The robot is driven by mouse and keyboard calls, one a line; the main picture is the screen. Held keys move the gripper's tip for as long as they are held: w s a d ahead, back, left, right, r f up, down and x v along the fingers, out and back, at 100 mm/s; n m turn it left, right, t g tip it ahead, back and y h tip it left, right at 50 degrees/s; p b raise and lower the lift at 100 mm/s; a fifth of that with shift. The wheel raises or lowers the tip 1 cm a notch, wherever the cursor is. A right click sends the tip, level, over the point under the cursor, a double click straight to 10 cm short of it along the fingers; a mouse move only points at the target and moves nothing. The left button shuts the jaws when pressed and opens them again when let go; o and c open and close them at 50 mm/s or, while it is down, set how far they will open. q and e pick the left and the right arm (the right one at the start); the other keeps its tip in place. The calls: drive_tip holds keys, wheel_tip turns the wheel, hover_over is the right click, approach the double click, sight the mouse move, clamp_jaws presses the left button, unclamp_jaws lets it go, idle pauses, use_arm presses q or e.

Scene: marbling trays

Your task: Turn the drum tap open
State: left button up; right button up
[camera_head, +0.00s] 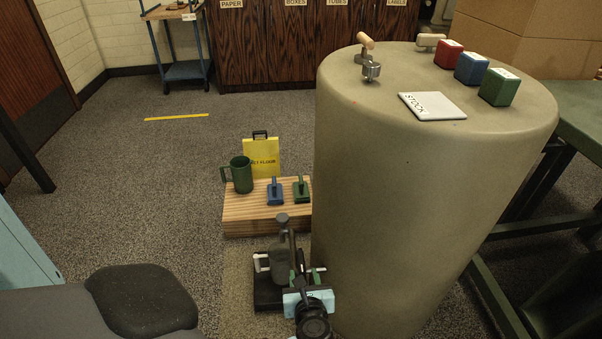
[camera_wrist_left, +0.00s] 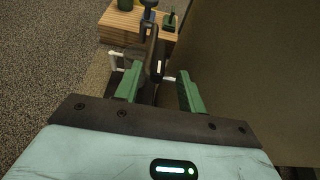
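The big beige drum-like cylinder (camera_head: 400,200) stands right of centre in the head view and fills the right of the wrist view (camera_wrist_left: 255,70). Low at its left side is a grey metal part (camera_head: 280,262) with an upright stem and round knob, which looks like the drum tap. Its dark lever (camera_wrist_left: 155,55) shows in the left wrist view; its join to the drum is hidden. My left gripper (camera_head: 293,275) is at this part. Its green fingers (camera_wrist_left: 158,88) are apart, with the lever in line between them; I cannot tell whether they touch it. My right gripper is out of view.
Blocks and a STOCK card (camera_head: 432,106) lie on the drum.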

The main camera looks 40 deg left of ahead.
sight(301, 263)
use_arm(q)
drive_tip(key=b+x, duration=0.1)
drive_tip(key=x, duration=0.5)
drive_tip(key=shift+w+a+f+b, duration=0.15)
drive_tip(key=shift+w+a+b, duration=0.2)
drive_tip(key=shift+a, duration=0.1)
clamp_jaws()
